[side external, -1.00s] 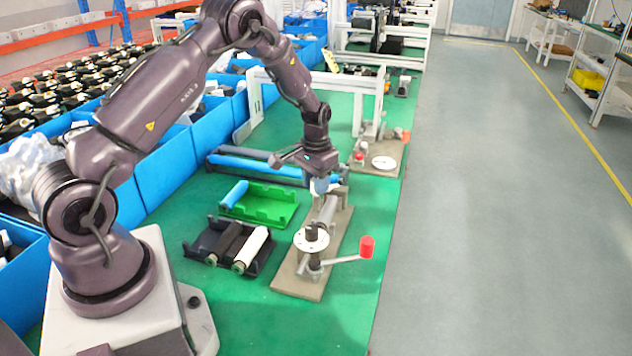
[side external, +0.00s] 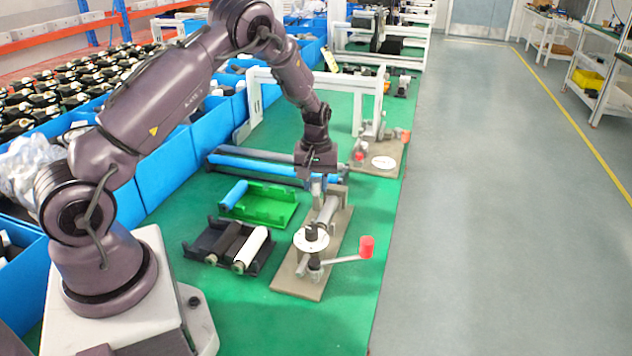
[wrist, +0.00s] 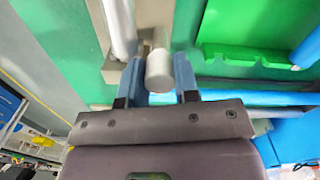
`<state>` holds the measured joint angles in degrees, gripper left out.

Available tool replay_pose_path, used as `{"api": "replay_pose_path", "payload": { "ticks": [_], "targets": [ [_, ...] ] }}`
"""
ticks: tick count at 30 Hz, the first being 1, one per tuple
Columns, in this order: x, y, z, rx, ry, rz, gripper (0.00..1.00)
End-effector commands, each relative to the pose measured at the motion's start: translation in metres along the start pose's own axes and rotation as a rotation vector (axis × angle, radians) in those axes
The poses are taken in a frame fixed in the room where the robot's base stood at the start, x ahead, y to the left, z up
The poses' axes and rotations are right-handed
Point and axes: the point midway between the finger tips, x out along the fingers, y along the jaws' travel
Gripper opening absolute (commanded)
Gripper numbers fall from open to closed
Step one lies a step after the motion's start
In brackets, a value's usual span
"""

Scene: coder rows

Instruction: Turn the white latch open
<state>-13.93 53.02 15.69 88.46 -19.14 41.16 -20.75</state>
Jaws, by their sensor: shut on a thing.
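The white latch (wrist: 158,72) shows in the wrist view as a short pale cylinder between the two blue fingers. My gripper (wrist: 157,82) is shut on it, one finger on each side. In the side external view my gripper (side external: 319,190) points down at the far end of the grey-brown fixture plate (side external: 290,279). The latch is mostly hidden there by the fingers. A grey roller (side external: 327,209) lies along the fixture, in front of my gripper; it also shows in the wrist view (wrist: 119,28).
The fixture's near end has a white disc (side external: 310,239) and a crank with a red knob (side external: 367,247). A green tray (side external: 265,207) and a black tray (side external: 205,243) with rollers stand to the left. A white frame (side external: 250,100) stands behind.

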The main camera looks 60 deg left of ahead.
Motion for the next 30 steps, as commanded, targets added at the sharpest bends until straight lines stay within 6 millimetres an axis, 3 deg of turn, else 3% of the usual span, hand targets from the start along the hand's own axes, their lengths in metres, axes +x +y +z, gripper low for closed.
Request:
{"api": "replay_pose_path", "payload": {
  "ticks": [19, 20, 22, 30],
  "targets": [
    [-0.0016, 0.0001, -0.0003, -0.048, 0.0, 0.001, 0.05],
    [-0.0016, 0.0002, -0.0003, -0.048, 0.0, 0.001, 0.36],
    [-0.0014, 0.0001, -0.0003, -0.047, 0.0, 0.001, 0.52],
    [-0.0009, 0.0001, -0.0001, -0.045, 0.0, 0.001, 0.54]
  ]
}}
